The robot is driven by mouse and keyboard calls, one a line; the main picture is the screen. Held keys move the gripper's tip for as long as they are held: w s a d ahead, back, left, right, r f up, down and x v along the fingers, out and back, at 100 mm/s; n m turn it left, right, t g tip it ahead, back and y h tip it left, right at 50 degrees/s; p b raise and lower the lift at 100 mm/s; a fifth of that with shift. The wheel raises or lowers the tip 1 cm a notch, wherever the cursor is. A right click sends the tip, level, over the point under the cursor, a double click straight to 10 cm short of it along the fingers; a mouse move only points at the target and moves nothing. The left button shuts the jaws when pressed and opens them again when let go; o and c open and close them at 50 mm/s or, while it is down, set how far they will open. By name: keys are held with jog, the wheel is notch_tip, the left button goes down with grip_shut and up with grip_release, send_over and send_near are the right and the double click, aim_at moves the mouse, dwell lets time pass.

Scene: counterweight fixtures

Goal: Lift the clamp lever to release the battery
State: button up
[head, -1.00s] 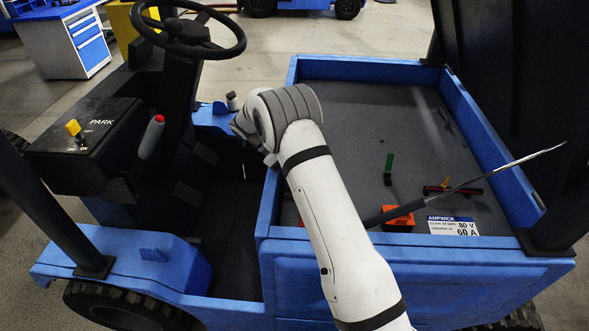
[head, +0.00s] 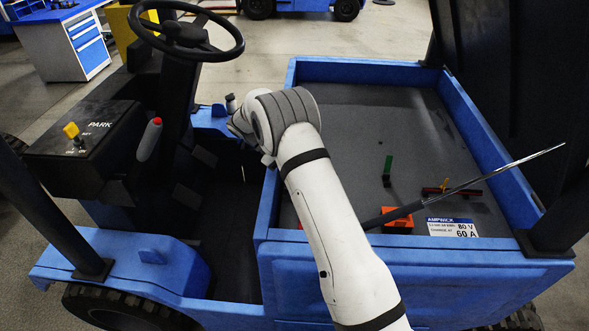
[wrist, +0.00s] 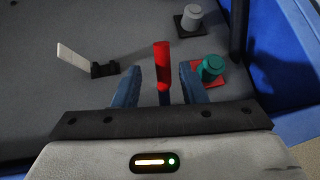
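In the wrist view, a red-handled lever (wrist: 162,62), which looks like the clamp lever, stands between the two blue fingers of my gripper (wrist: 160,67). The fingers are open, one on each side of the handle, with a gap visible on both sides. The lever's lower end is hidden behind my gripper's body. In the head view my arm hides the gripper and this lever. The battery deck (head: 350,110) is a dark grey surface inside blue walls. A battery label (head: 452,228) lies near its front edge.
In the wrist view, a white lever on a black base (wrist: 72,54) lies left; a teal knob (wrist: 210,68) and a grey knob (wrist: 191,17) stand right.

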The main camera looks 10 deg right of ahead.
jog(key=b+v, duration=0.1)
jog(key=v, duration=0.6)
jog(key=shift+w, duration=0.1)
jog(key=shift+c, duration=0.2)
